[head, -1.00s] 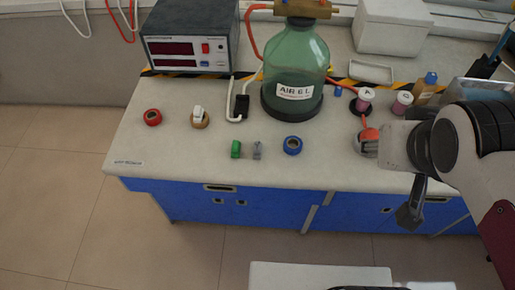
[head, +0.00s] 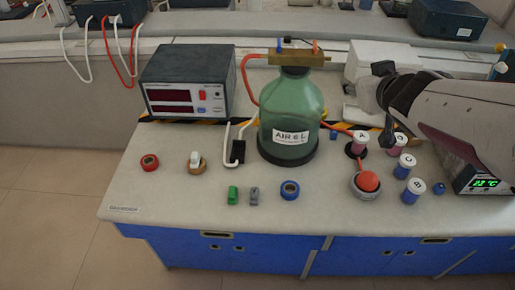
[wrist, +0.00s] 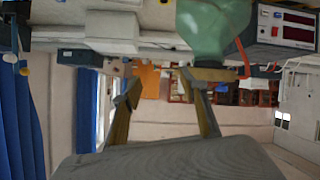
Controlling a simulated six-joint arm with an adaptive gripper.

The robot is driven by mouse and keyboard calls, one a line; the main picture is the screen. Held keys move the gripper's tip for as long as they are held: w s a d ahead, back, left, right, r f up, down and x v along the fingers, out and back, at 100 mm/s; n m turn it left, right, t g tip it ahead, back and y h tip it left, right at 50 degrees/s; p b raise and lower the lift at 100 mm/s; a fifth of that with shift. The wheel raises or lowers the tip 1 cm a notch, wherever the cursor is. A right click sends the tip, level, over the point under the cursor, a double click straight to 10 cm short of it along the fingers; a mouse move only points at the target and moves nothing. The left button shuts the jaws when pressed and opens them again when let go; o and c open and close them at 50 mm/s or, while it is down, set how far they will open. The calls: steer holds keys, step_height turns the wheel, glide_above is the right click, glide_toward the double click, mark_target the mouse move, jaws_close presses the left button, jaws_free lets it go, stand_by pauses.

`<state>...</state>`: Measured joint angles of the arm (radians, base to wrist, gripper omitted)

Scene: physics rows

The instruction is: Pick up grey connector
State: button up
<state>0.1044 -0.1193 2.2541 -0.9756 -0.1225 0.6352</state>
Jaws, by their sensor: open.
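The grey connector (head: 254,196) lies near the front of the bench, between a green connector (head: 233,195) on its left and a blue tape roll (head: 290,190) on its right. My gripper (head: 370,96) is raised at the right of the head view, well apart from the grey connector, up and to its right. In the wrist view my gripper (wrist: 164,80) has its two fingers spread, with nothing between them. The grey connector is not visible in the wrist view.
A green bottle (head: 289,115) stands behind the connectors, near a meter box (head: 187,82). An orange-topped round pot (head: 366,186) and several labelled spools, one being spool B (head: 413,191), stand to the right. Red tape (head: 149,162) lies left. The bench front is mostly clear.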

steer(key=w+a+f+n+g+y, duration=0.1)
steer(key=w+a+f+n+y, duration=0.2)
steer(key=w+a+f+y, duration=0.25)
steer(key=n+g+y, duration=0.8)
steer(key=n+g, duration=0.3)
glide_toward(254, 194)
steer(key=w, duration=0.2)
steer(key=shift+w+r+h, duration=0.2)
steer(key=shift+w+h, duration=0.05)
steer(key=shift+w, duration=0.05)
steer(key=shift+s+f+n, duration=0.3)
steer(key=shift+s+f, duration=0.15)
steer(key=shift+f, duration=0.2)
steer(key=shift+x, duration=1.3)
steer(key=shift+a, duration=0.15)
